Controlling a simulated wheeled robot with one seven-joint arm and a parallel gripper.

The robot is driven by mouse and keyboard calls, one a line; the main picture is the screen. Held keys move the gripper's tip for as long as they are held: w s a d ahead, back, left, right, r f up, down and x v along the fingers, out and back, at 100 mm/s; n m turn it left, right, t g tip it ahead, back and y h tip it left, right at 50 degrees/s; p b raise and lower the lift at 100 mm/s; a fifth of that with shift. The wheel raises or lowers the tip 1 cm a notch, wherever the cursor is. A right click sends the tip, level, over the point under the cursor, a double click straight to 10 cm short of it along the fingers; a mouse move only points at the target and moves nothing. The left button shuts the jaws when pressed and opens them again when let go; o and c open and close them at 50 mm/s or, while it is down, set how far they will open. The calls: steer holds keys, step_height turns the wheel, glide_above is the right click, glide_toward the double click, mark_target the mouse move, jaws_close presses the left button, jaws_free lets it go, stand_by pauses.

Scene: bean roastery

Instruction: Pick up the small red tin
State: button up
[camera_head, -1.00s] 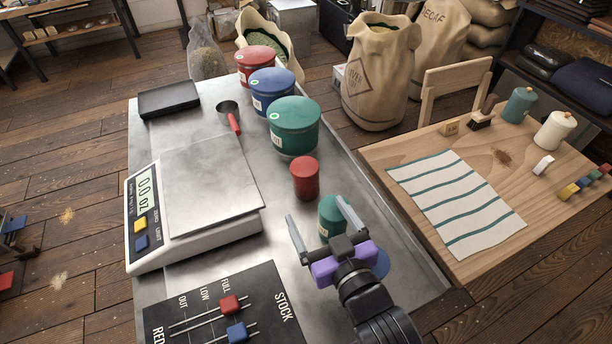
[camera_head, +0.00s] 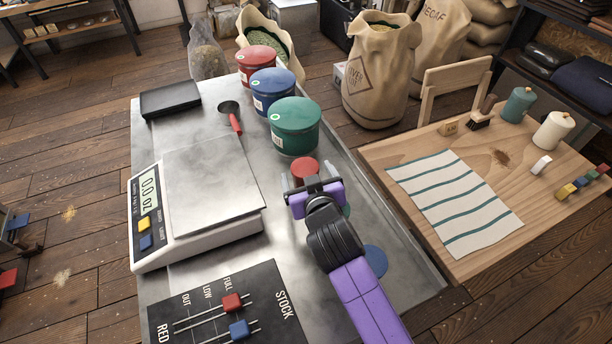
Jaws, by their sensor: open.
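The small red tin (camera_head: 304,169) stands on the metal counter, in front of the large green tin. Only its top shows; my gripper hides its lower part. My gripper (camera_head: 309,178) is open, with one finger showing at the tin's left and the other near its right side. I cannot tell whether the fingers touch it. The small green tin (camera_head: 347,210) is mostly hidden behind my arm, with a sliver of it showing. The small blue tin (camera_head: 376,260) shows partly at the right of my arm.
A scale (camera_head: 198,208) stands left of my gripper. Large green (camera_head: 295,127), blue (camera_head: 272,92) and red (camera_head: 255,63) tins line the counter's back right. A red-handled scoop (camera_head: 235,122) lies behind the scale. The stock board (camera_head: 265,285) lies in front. A wooden table (camera_head: 400,165) adjoins at right.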

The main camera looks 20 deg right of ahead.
steer(key=shift+x, duration=1.15)
steer(key=c, duration=1.6)
steer(key=shift+c, duration=1)
steer(key=shift+r, duration=0.15)
